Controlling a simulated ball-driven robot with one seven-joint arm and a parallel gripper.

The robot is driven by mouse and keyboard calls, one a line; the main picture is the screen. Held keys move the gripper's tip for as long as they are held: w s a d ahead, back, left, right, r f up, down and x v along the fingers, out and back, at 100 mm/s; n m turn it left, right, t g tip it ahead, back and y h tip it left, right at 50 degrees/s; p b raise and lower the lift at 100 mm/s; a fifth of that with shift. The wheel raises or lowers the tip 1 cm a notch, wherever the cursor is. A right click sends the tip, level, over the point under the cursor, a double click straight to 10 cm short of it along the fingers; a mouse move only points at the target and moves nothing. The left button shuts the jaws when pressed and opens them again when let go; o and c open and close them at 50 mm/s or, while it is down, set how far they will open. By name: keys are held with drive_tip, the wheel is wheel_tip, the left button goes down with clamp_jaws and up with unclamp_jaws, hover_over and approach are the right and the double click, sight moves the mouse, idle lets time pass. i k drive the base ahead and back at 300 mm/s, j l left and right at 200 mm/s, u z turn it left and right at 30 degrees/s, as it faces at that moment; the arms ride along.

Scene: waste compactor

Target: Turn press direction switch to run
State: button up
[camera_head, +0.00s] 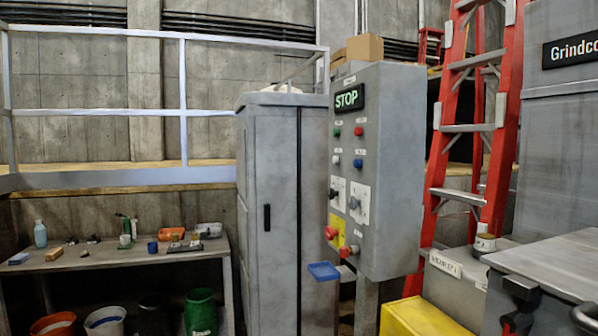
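The grey control panel (393,170) stands on a post in the middle right, its front face seen at an angle. A green-lettered STOP display (349,98) is at its top. Below are small green, red, white and blue buttons. Lower down are two switches on white plates, a left one with a dark knob (334,193) and a right one with a grey knob (354,203). Their labels are too small to read, so I cannot tell which is the press direction switch or how it is set. A red knob (331,232) sits on a yellow plate below. My gripper is not in view.
A grey cabinet (283,215) stands left of the panel, and a small blue tray (323,271) is below the panel. A red ladder (473,130) and grey machinery (560,150) are to the right. A cluttered workbench (115,257) is at the left.

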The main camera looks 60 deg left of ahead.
sight(331, 193)
drive_tip(key=u, duration=1.25)
drive_tip(key=i+j, duration=0.15)
drive_tip(key=i, duration=0.15)
